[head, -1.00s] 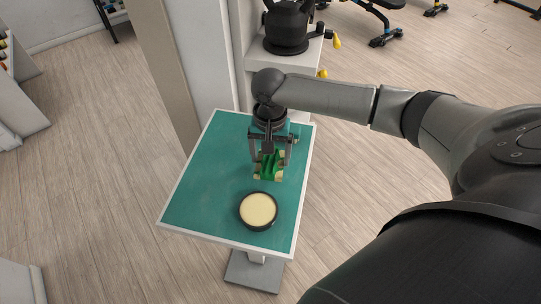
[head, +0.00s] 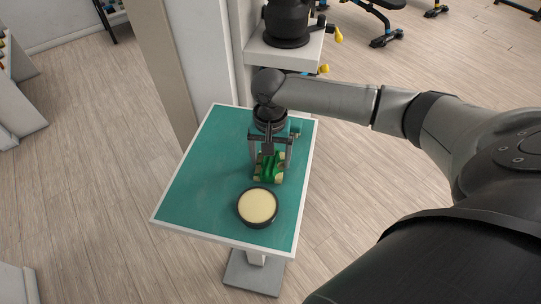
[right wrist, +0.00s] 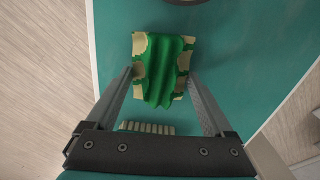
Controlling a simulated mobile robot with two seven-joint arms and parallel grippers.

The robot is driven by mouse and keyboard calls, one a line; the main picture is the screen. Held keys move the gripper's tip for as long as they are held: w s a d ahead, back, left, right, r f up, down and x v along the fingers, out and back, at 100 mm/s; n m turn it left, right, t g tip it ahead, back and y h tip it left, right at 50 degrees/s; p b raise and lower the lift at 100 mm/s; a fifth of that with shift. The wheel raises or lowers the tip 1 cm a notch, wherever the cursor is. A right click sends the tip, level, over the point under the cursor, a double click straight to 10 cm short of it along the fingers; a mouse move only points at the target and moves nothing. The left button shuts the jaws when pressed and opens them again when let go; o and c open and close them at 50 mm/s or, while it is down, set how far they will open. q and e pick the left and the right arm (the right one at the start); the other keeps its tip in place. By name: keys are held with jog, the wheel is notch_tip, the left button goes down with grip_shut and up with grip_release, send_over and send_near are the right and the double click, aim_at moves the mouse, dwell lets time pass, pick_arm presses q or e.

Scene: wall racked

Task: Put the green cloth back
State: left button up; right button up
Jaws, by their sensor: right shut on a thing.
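The green cloth (head: 268,166) is a wavy, folded bundle with tan patches along its sides, near the right side of the teal tabletop, behind a round dish. It also shows in the right wrist view (right wrist: 165,72), between the fingertips. My right gripper (head: 270,162) reaches down over it, with one finger on each side, shut on the cloth. In the right wrist view the fingertips (right wrist: 162,77) meet its two sides. I cannot tell whether the cloth is lifted off the table. My left gripper is not in view.
The round dark-rimmed dish (head: 257,206) with a cream top stands just in front of the cloth. The teal table (head: 205,175) has a pale rim and free room at left. A ridged cream item (right wrist: 147,128) lies near the gripper. A white shelf (head: 283,52) with a black object stands behind.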

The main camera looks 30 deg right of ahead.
jog(key=shift+f, duration=0.55)
jog(key=o, duration=0.9)
notch_tip(320, 180, up, 15)
jog(key=p, duration=0.2)
jog(key=shift+a+r+p, duration=0.1)
jog(key=shift+p, duration=0.2)
jog(key=shift+s, duration=0.1)
